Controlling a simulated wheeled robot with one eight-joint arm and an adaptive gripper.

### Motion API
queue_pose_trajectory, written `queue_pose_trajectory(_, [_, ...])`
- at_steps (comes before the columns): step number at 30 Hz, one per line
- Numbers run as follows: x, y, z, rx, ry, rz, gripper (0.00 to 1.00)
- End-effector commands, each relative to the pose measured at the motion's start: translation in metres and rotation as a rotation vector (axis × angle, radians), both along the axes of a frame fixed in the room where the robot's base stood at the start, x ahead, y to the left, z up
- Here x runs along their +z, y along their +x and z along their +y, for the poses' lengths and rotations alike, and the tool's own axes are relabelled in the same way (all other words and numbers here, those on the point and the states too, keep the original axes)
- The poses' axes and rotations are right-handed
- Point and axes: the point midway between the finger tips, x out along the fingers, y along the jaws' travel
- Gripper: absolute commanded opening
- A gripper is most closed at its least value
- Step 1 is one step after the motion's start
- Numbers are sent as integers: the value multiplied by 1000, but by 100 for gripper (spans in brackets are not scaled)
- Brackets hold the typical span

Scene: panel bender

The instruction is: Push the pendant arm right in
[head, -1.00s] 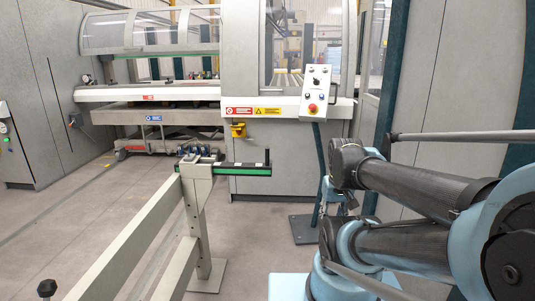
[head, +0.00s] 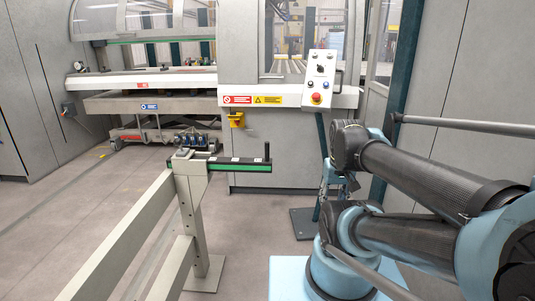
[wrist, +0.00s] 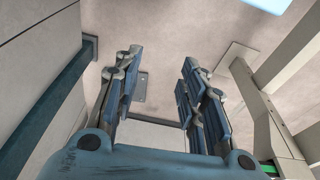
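A grey pendant box (head: 318,80) with several buttons and a red stop knob on a yellow ring stands before the machine's front in the head view. A dark teal post (head: 324,135) runs down from it. I cannot tell which part is the pendant arm's joint or slide. In the wrist view my gripper (wrist: 160,62) points down towards the floor with its two blue-grey fingers well apart. It is empty and touches nothing that I can see.
A beige rail (head: 125,235) on a post stands left of my arm, topped by a green and black bar (head: 230,164) with an upright black handle. The post's base plate also shows in the wrist view (wrist: 237,58). The floor (head: 75,225) at the left is clear.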

Motion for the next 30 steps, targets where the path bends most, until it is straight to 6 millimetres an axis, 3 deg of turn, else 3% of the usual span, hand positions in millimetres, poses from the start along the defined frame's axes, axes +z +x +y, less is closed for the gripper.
queue_pose_trajectory(5, [37,29,10,19,4,18,38])
queue_pose_trajectory(15, [112,108,45,56,9,69,38])
queue_pose_trajectory(24, [159,184,91,86,7,113,38])
queue_pose_trajectory(30, [180,234,130,105,2,142,38])
